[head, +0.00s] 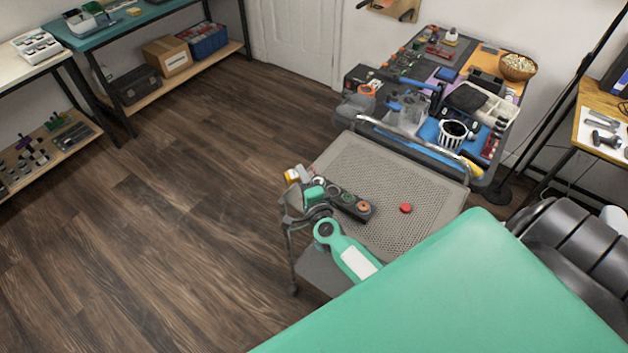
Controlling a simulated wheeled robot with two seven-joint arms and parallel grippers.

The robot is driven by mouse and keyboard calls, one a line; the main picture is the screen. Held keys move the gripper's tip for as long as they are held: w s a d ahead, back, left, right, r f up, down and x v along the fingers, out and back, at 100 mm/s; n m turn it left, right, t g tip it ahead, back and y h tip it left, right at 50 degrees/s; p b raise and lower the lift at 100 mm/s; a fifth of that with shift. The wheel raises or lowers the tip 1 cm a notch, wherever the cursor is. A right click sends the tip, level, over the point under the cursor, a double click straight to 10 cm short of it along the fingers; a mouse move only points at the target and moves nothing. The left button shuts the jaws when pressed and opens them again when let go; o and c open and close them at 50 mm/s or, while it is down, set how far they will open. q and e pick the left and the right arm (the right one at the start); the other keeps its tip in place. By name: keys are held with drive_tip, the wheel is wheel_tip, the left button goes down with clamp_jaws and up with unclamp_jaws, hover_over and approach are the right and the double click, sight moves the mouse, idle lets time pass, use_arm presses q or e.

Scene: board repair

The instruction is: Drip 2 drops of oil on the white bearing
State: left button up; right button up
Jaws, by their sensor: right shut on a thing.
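A dark strip (343,201) with several round bearings lies on the mesh top of the cart, at its left edge. Their tops show different colours, orange at the near end. A pale one, which looks like the white bearing (319,183), is at the far end, close to my gripper. My right gripper (297,185) is at the cart's left edge, beside that end. It is shut on a small yellow and white thing (291,175), mostly hidden, perhaps the oil bottle. I cannot tell whether its tip is over the bearing. My left gripper is out of view.
A small red round piece (405,208) lies on the cart's mesh top (372,168), which is otherwise mostly clear. A metal handle (420,143) runs along the far edge. A crowded bench (513,113) with tools, bins and a bowl stands behind. Floor is free to the left.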

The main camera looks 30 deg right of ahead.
wheel_tip(320, 180, up, 2)
drive_tip(key=m, duration=0.4)
drive_tip(key=shift+d, duration=0.15)
idle(3.0)
wheel_tip(320, 180, down, 3)
drive_tip(key=n+p, duration=0.1)
drive_tip(key=n, duration=0.4)
drive_tip(key=shift+r+n, duration=0.15)
drive_tip(key=shift+n, duration=0.25)
